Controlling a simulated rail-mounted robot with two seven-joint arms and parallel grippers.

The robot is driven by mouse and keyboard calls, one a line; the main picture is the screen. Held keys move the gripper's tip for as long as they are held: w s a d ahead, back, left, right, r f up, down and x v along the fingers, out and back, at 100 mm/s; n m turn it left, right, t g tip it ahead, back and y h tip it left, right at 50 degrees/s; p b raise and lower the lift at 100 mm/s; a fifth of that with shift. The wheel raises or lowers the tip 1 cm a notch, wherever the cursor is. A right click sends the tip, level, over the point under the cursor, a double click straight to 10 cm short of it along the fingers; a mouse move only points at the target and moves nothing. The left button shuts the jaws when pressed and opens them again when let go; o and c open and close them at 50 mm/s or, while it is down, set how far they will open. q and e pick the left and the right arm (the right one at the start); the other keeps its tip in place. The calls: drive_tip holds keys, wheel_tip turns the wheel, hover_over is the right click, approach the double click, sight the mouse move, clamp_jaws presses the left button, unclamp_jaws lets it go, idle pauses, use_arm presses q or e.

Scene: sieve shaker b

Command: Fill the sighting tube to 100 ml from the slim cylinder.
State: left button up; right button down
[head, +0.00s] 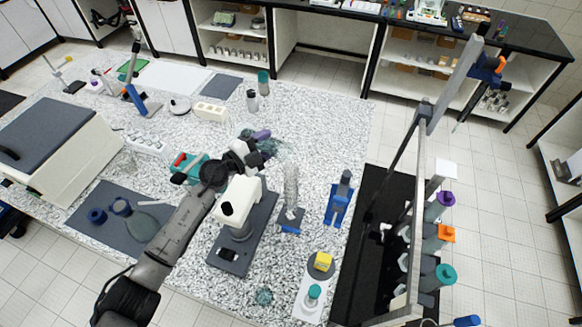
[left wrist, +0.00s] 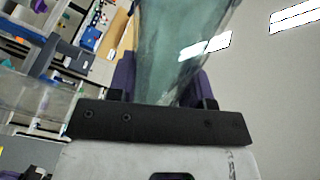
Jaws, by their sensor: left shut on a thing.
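My left gripper (head: 258,143), with purple fingers, is shut on a greenish clear glass vessel (head: 272,147) above the speckled bench. In the left wrist view the vessel (left wrist: 175,45) rises between the fingers and fills the upper middle. It may be the slim cylinder; its mouth and any liquid level cannot be made out. A tall clear tube (head: 291,183) stands upright on the bench to the right, apart from the gripper, with a blue piece at its foot. It may be the sighting tube; its marks are too small to read. My right gripper is not in view.
A white and dark grey instrument (head: 238,205) stands just in front of the gripper. A blue stand (head: 339,200) is right of the clear tube. A beige box (head: 210,111) and bottles (head: 263,83) stand behind. The bench's back right area is clear.

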use_arm(q)
drive_tip(key=shift+r+m+b, duration=0.3)
idle(0.4)
drive_tip(key=shift+w+r+m+b, duration=0.1)
drive_tip(key=shift+r+m+b, duration=0.2)
drive_tip(key=shift+m+b, duration=0.1)
idle(0.4)
drive_tip(key=shift+r+m+p, duration=0.3)
drive_tip(key=shift+p, duration=0.05)
idle(0.3)
drive_tip(key=shift+s+r+m+p, duration=0.2)
drive_tip(key=shift+r+m+p, duration=0.1)
idle(0.5)
drive_tip(key=shift+d+r+m, duration=0.1)
drive_tip(key=shift+r+m, duration=0.1)
drive_tip(key=shift+m, duration=0.1)
idle(0.5)
drive_tip(key=shift+r+p, duration=0.1)
drive_tip(key=shift+p, duration=0.2)
idle(0.4)
drive_tip(key=shift+s, duration=0.1)
idle(0.6)
drive_tip(key=shift+r+m, duration=0.15)
drive_tip(key=shift+m, duration=0.15)
idle(0.5)
drive_tip(key=shift+d+r+p, duration=0.1)
drive_tip(key=shift+r+p, duration=0.05)
drive_tip(key=shift+p, duration=0.15)
idle(1.0)
